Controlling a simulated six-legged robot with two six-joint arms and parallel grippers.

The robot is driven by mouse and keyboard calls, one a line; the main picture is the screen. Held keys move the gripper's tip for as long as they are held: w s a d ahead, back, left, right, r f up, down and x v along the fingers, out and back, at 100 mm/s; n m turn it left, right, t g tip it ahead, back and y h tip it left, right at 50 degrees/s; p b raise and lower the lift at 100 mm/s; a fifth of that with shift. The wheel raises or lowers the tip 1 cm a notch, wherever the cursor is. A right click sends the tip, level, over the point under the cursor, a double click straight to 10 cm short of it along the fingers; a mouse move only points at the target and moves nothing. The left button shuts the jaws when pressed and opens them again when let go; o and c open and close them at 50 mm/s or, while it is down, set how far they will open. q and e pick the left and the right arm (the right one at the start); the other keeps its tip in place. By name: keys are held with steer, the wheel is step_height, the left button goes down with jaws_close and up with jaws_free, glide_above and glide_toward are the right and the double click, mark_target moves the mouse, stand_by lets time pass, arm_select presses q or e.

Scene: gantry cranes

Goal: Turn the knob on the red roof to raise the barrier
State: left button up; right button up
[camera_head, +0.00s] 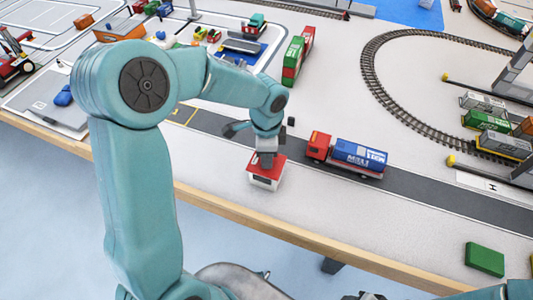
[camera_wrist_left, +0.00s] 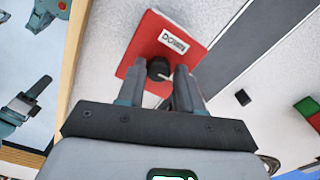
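A small white booth with a red roof (camera_head: 267,168) stands between the table's front edge and the dark road. My left gripper (camera_head: 266,160) points down over the roof. Its two fingers (camera_wrist_left: 158,84) stand apart, one on each side of the knob, with narrow gaps showing; firm contact cannot be made out. I cannot pick out the barrier clearly; a small black post (camera_head: 291,121) stands near the road.
A red truck with a blue container (camera_head: 360,154) stands on the road right of the booth. A green block (camera_head: 484,259) lies near the front edge at right. Red and green containers (camera_head: 298,56) stand behind the arm. Tracks curve at the right.

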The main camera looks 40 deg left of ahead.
arm_select(q)
steer(key=shift+o, duration=0.9)
step_height(320, 180, up, 16)
steer(key=p, duration=0.1)
steer(key=shift+r, duration=0.2)
steer(key=shift+s, duration=0.1)
